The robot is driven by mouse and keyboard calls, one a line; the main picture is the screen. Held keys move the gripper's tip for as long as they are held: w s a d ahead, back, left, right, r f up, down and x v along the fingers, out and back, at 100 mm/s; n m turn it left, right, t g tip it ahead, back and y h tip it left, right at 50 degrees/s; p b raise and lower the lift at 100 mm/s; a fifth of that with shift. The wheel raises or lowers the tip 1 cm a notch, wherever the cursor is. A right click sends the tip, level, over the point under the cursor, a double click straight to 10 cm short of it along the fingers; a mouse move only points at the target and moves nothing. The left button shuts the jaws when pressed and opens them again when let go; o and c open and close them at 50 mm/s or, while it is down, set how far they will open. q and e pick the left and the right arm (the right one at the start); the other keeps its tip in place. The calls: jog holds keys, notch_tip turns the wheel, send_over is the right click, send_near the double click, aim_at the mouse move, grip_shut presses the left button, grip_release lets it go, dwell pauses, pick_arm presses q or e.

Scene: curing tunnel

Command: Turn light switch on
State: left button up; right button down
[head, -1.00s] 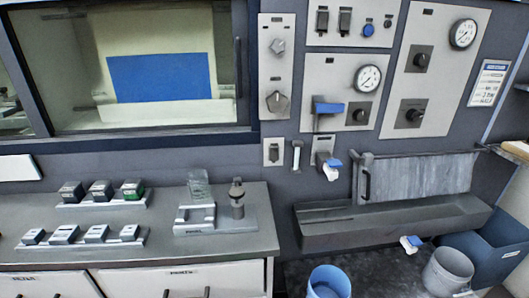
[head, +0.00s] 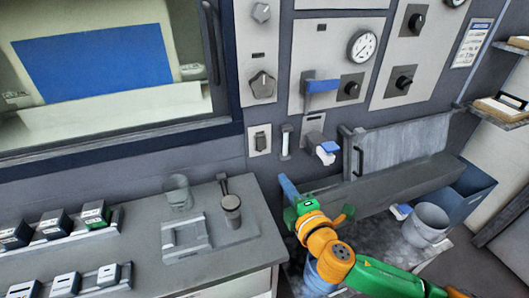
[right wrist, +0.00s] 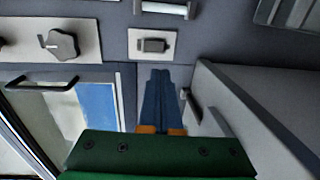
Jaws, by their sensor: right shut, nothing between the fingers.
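A small wall switch (head: 259,140) with a dark rocker on a pale plate sits below the dial panel, left of a white handle. I cannot tell which way the rocker is set. The switch also shows in the right wrist view (right wrist: 152,45), just beyond the fingertips. My right gripper (head: 286,182) is shut and empty, below and to the right of the switch in the head view. Its blue fingers (right wrist: 161,75) lie together in the right wrist view and point toward the switch plate, apart from it in the picture. My left gripper is not in view.
A grey counter (head: 130,235) with small boxes and a fixture stands at the left. A trough with a raised panel (head: 400,160) is at the right. A dispenser with a blue lever (head: 328,147) sticks out right of the switch. A bucket (head: 430,225) stands on the floor.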

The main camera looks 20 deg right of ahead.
aim_at(261, 148)
jog(key=w, duration=0.4)
jog(key=w+f, duration=0.1)
jog(key=w, duration=0.4)
jog(key=w+f, duration=0.1)
jog(key=w, duration=0.4)
jog(key=shift+w+a, duration=0.2)
jog(key=shift+a, duration=0.15)
